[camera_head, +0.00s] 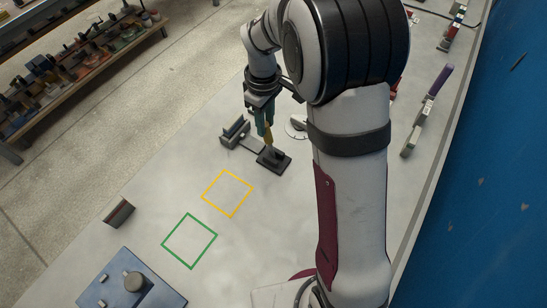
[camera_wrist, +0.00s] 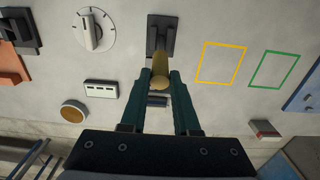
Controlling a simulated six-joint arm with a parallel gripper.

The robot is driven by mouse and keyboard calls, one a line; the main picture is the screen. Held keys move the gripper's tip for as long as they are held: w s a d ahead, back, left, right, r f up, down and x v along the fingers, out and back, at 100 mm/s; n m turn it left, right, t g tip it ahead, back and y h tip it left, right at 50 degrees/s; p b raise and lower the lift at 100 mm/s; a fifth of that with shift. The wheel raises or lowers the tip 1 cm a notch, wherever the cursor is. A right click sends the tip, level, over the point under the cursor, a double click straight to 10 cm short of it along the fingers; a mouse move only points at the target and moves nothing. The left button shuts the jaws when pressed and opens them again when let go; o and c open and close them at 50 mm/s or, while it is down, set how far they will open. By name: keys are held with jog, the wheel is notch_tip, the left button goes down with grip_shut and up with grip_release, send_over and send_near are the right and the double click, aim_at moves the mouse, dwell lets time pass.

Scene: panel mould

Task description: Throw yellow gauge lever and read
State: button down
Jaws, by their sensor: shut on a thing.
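The yellow lever (camera_wrist: 160,68) stands on a dark base plate (camera_wrist: 165,24), which shows in the head view (camera_head: 285,167). My gripper (camera_wrist: 160,76) has its two green fingers closed on the lever, one on each side. In the head view, my gripper (camera_head: 265,130) is above the base plate, and the lever (camera_head: 268,137) shows between the fingers. A white round dial with a pointer knob (camera_wrist: 92,30) is left of the lever in the wrist view. A small white box with dark marks (camera_wrist: 100,89) is nearby; I cannot read it.
Yellow (camera_head: 227,193) and green (camera_head: 189,240) square outlines mark bare panel. A blue plate with a knob (camera_head: 132,282) lies at the lower left. A brown-topped round piece (camera_wrist: 74,111) shows in the wrist view. A purple-handled piece (camera_head: 440,80) stands along the right side.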

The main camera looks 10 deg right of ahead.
jog(key=shift+a, duration=0.1)
jog(key=shift+w+a+f, duration=0.1)
jog(key=shift+w+a, duration=0.4)
jog(key=shift+w, duration=0.05)
jog(key=shift+w+a+f, duration=0.3)
jog(key=shift+w+a, duration=0.2)
jog(key=shift+a, duration=0.05)
jog(key=shift+w, duration=0.1)
jog(key=shift+w+a+f, duration=0.1)
jog(key=shift+a, duration=0.1)
jog(key=c, duration=0.6)
grip_release()
jog(key=shift+c, duration=0.2)
